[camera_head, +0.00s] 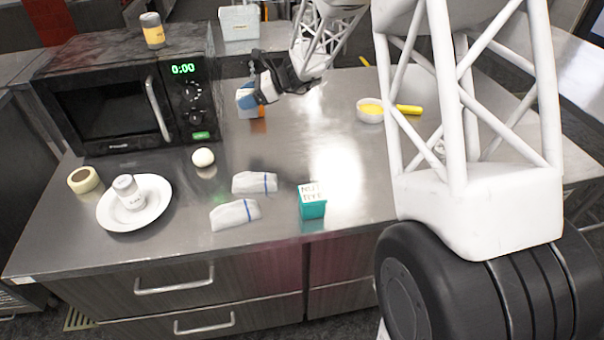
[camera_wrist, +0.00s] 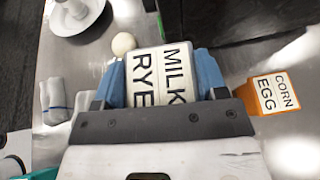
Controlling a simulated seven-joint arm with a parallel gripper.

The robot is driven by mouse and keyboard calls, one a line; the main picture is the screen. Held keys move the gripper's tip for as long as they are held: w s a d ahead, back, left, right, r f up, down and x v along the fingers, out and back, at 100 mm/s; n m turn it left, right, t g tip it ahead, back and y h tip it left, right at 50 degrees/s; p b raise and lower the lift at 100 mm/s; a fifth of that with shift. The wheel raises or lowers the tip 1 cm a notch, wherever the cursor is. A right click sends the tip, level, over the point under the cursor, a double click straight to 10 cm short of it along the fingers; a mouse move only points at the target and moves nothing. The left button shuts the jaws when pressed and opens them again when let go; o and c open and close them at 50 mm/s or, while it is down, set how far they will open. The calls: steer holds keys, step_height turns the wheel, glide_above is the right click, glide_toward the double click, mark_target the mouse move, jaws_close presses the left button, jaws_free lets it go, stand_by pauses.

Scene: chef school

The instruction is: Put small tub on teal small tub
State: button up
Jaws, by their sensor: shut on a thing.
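My gripper (camera_head: 252,97) is above the counter, in front of the microwave's right side. In the wrist view its two blue fingers (camera_wrist: 160,80) are closed on the sides of a small tub (camera_wrist: 146,78) with a white top lettered MILK and RYE. That tub is mostly hidden by the gripper in the head view. The teal small tub (camera_head: 312,207), with a white lettered top, stands upright near the counter's front edge, apart from the gripper. A teal edge at the wrist view's lower left may be it; I cannot tell.
Two folded cloths (camera_head: 236,214), a white ball (camera_head: 203,157), a plate (camera_head: 112,216) with a shaker and a microwave (camera_head: 110,100) are on the left.

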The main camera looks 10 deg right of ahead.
steer(key=s+d+r, duration=0.3)
steer(key=s+d, duration=0.5)
steer(key=s, duration=0.4)
steer(key=s+d, duration=0.3)
steer(key=s, duration=1.5)
steer(key=s+d+f+n+g, duration=0.1)
steer(key=s+d, duration=0.2)
steer(key=s, duration=1.5)
steer(key=shift+f, duration=0.1)
glide_above(312, 192)
steer(key=shift+f, duration=0.75)
steer(key=shift+f, duration=0.1)
steer(key=shift+f, duration=1.65)
steer(key=shift+f, duration=0.1)
